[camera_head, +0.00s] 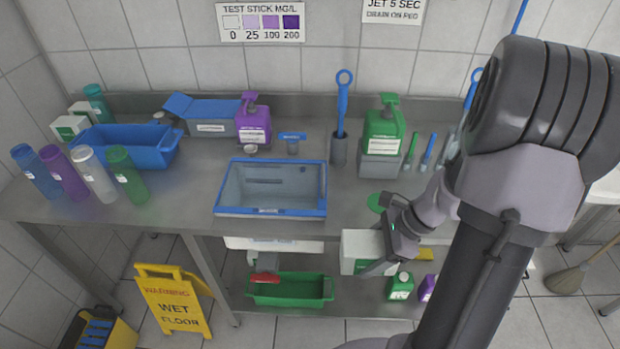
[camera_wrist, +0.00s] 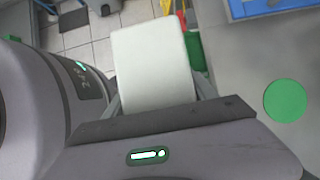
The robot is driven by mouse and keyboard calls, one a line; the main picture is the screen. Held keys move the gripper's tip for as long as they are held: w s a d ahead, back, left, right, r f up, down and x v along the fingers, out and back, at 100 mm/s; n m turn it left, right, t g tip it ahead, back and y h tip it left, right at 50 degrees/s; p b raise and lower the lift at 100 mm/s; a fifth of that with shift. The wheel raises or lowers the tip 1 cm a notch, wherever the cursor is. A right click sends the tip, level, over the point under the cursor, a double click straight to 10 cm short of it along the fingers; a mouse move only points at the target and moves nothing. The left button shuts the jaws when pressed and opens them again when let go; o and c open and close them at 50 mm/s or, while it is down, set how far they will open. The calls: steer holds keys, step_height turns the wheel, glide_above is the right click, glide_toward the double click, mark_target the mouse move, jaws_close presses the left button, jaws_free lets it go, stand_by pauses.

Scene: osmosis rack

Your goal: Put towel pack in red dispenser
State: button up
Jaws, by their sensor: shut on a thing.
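The towel pack (camera_head: 360,249) is a white block with a green mark on its side in the head view. It is held in front of the counter's front edge, left of my wrist. My gripper (camera_head: 382,265) is shut on it. In the wrist view the pack (camera_wrist: 150,62) shows as a plain pale block between the two fingers (camera_wrist: 157,96), with floor and shelf beyond it. I cannot make out a red dispenser in either view. A small red piece (camera_head: 264,279) shows at the green tub under the counter.
The steel counter (camera_head: 350,205) carries a blue-rimmed basin (camera_head: 271,211), a green jug (camera_head: 384,128), a purple jug (camera_head: 253,122) and a blue tub (camera_head: 125,154). Below are a green tub (camera_head: 300,291) and small bottles. A yellow wet floor sign (camera_head: 175,300) stands left.

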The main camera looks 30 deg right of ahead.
steer(key=w+a+n+g+h+b, duration=0.1)
steer(key=w+a+n+g, duration=0.3)
steer(key=n, duration=0.7)
steer(key=w+a+f+n+g+h+b, duration=0.1)
steer(key=w+a+n+g+h, duration=0.3)
steer(key=w+a+n, duration=0.4)
steer(key=a+n+g, duration=0.1)
steer(key=a+n, duration=0.3)
steer(key=shift+a+f+n, duration=0.2)
steer(key=shift+a+n, duration=0.05)
steer(key=shift+n, duration=0.05)
stand_by(0.6)
